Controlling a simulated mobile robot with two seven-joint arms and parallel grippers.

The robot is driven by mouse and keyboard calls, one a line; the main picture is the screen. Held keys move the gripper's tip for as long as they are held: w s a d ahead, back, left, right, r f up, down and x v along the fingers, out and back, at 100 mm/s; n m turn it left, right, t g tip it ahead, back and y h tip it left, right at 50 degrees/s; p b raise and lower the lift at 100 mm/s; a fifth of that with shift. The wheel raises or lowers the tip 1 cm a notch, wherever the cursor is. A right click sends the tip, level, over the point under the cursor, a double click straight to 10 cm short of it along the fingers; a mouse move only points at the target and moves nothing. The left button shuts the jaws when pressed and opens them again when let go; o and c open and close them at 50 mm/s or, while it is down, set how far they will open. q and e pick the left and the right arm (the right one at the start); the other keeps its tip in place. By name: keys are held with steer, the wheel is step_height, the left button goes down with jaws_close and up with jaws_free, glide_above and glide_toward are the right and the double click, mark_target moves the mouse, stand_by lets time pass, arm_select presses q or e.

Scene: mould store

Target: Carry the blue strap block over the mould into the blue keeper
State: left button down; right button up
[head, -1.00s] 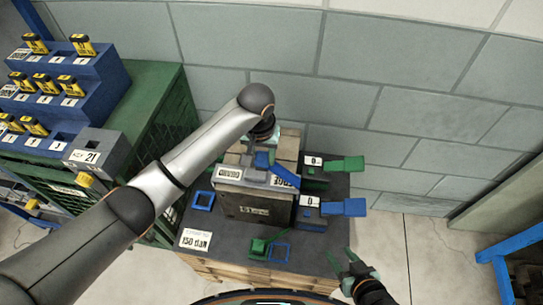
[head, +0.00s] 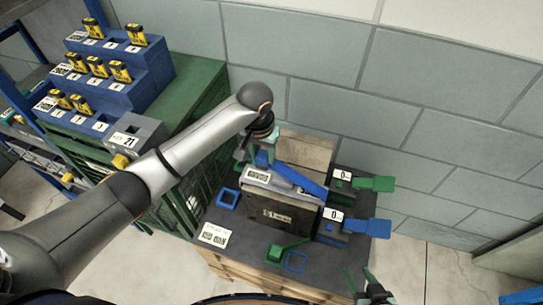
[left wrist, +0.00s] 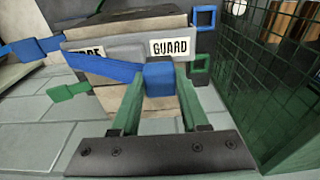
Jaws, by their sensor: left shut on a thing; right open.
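My left gripper (head: 261,156) is shut on the blue strap block (left wrist: 159,79), above the far left part of the mould (head: 282,209). The blue keeper, a square frame (head: 228,198), is on the dark table top left of the mould. It also shows in the left wrist view (left wrist: 206,17), apart from the block. My right gripper (head: 360,280) is open and empty at the front right.
A green square frame (left wrist: 200,65) is near the blue one. A green lever unit (head: 343,184) stands at the back right. A green block (head: 285,250) and a blue outline (head: 296,262) are in front of the mould. A green mesh cabinet (head: 205,95) stands left.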

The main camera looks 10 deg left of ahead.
arm_select(q)
steer(key=shift+w+a, duration=1)
steer(key=shift+a, duration=6.1)
arm_select(e)
steer(key=f+b, duration=1.1)
steer(key=shift+a+f, duration=0.15)
steer(key=shift+a, duration=0.05)
arm_select(q)
steer(key=shift+d+f+b, duration=0.1)
steer(key=shift+f+b, duration=0.6)
steer(key=shift+f, duration=11.55)
arm_select(e)
steer(key=shift+w+a, duration=0.5)
steer(key=shift+a, duration=0.1)
steer(key=shift+d, duration=0.1)
